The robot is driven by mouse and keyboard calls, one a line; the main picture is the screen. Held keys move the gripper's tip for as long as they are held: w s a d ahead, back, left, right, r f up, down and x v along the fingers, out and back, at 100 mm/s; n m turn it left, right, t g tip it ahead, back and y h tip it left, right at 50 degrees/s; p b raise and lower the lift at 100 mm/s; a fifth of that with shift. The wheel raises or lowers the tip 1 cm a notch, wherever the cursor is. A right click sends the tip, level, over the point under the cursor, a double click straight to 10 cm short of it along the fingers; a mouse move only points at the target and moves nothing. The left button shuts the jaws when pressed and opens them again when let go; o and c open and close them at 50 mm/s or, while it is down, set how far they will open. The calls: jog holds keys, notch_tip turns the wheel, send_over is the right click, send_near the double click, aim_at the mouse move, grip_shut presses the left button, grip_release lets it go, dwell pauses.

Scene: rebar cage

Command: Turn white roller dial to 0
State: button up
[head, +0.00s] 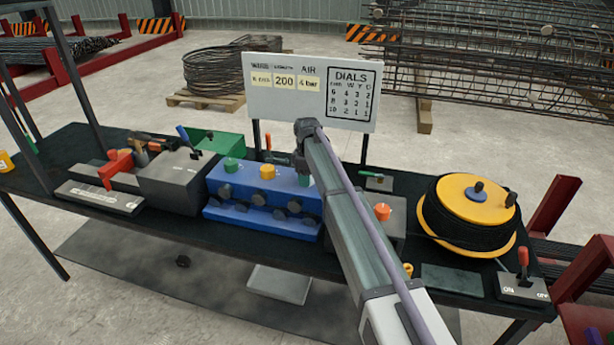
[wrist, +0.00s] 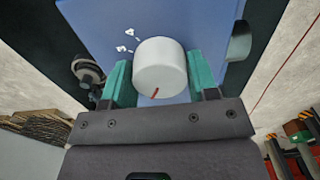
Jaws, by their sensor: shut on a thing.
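The white roller dial (wrist: 160,64) sits on a blue panel face (wrist: 100,20) in the wrist view. A red line on the dial points to the lower part of the picture. Small white marks are printed on the blue face at the dial's upper left. My gripper (wrist: 160,78) has its teal fingers on both sides of the dial and is shut on it. In the head view my gripper (head: 304,180) is down at the right end of the blue roller box (head: 225,210), and the white dial is hidden there.
Green (head: 231,165) and yellow dials (head: 267,172) stand on the same box. A grey box with an orange knob (head: 382,211) and a cable reel (head: 475,215) are to the right. A sign board (head: 262,104) with a DIALS table stands behind the bench.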

dwell(0.4)
jog(key=o, duration=0.9)
notch_tip(320, 180, up, 11)
jog(key=p, duration=1.1)
jog(key=s+d+f+m+b, duration=0.3)
jog(key=s+d+m, duration=0.2)
jog(key=s+d, duration=0.3)
jog(key=s+d+f+m+b, duration=0.3)
jog(key=s+d+m, duration=0.2)
jog(key=s, duration=1.2)
jog(key=s+d+f+m+b, duration=0.3)
jog(key=s+d+m, duration=0.2)
jog(key=s+d, duration=0.6)
jog(key=shift+s+d+f+m, duration=0.1)
jog(key=shift+s+m, duration=0.3)
jog(key=shift+s, duration=0.8)
